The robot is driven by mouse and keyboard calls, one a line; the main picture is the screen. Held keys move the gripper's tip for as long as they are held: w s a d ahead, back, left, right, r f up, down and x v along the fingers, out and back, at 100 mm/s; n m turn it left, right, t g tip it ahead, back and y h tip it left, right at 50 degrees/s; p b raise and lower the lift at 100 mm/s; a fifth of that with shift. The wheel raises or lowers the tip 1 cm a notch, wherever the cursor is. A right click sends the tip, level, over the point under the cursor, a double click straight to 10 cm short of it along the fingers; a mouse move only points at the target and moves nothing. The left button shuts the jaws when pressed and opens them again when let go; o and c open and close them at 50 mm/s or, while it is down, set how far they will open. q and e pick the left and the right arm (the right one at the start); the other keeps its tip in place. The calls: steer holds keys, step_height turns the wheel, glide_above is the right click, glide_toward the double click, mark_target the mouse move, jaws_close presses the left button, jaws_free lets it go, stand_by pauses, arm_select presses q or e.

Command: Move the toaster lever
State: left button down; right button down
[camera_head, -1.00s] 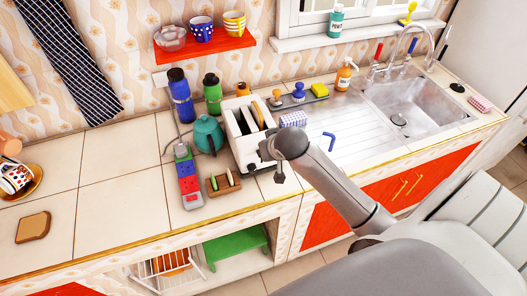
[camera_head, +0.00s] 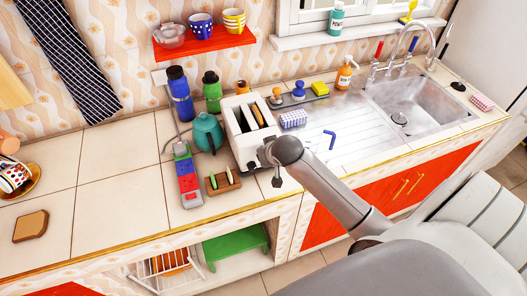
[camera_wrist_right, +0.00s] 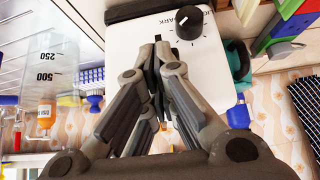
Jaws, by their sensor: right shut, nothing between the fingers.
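My right gripper (camera_head: 264,153) is at the toaster's near end. In the wrist view its closed fingers (camera_wrist_right: 160,48) point at the white front, beside the knob. They are empty. A dark vertical slot partly shows by the fingertips; the lever is not clearly visible, and I cannot tell whether the fingers touch it. My left gripper is not in view.
A teal teapot (camera_head: 207,132), a small wooden rack (camera_head: 222,182) and a red-blue-green block row (camera_head: 188,178) stand left of the toaster. A blue-white sponge (camera_head: 293,118) and the sink (camera_head: 410,103) are to the right. The left counter is mostly clear.

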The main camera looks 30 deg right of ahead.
steer(key=s+f+p+v, duration=0.1)
steer(key=s+v, duration=0.1)
steer(key=v, duration=1.1)
steer(key=shift+s+a+f+p, duration=0.25)
steer(key=shift+f+p, duration=0.1)
stand_by(0.5)
stand_by(0.4)
